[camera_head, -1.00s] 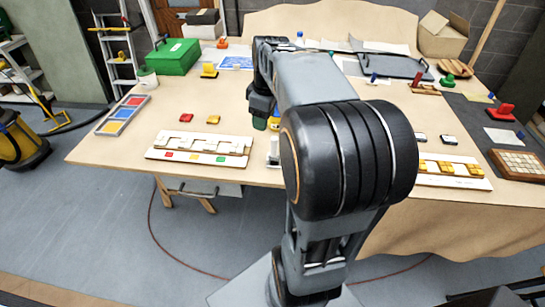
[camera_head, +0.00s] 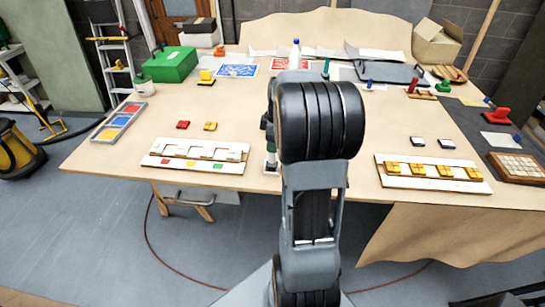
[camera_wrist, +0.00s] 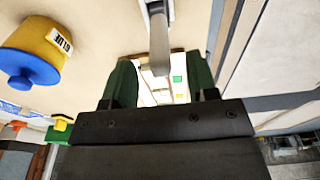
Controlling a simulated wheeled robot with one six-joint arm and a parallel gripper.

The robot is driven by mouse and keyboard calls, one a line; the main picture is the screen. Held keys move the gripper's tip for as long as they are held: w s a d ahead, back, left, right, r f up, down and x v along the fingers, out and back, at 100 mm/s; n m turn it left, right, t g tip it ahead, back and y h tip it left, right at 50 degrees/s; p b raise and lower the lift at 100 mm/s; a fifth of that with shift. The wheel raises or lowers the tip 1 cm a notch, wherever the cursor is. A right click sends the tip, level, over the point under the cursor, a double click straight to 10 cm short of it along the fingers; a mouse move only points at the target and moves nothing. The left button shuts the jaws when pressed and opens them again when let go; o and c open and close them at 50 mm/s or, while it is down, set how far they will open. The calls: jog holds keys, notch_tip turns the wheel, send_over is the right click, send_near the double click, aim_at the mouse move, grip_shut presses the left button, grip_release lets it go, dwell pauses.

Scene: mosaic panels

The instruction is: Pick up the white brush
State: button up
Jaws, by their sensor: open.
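A pale upright item (camera_head: 271,163), which looks like the white brush, stands near the table's front edge in the head view, mostly hidden by my arm. In the wrist view its grey-white handle (camera_wrist: 159,40) reaches down from the top edge, in line with the gap between my fingers. My gripper (camera_wrist: 161,66) has its dark green fingers apart, one on each side of that gap. I cannot tell how deep the handle lies between them. In the head view my gripper (camera_head: 270,146) is small and partly hidden, just above the pale item.
A yellow glue pot (camera_wrist: 35,50) with a blue knob is close by in the wrist view. A white panel (camera_head: 165,166) lies left and another (camera_head: 397,181) right, with loose tiles behind each. A colour tray (camera_head: 118,122) lies at the left edge.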

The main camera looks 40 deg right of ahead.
aim_at(272, 157)
jog(key=shift+w+a+f+p, duration=0.15)
jog(key=shift+f+p, duration=0.1)
jog(key=shift+f, duration=0.95)
jog(key=shift+w+a+f+p, duration=0.1)
jog(key=shift+w+f+p, duration=0.1)
jog(key=shift+f, duration=1)
grip_shut()
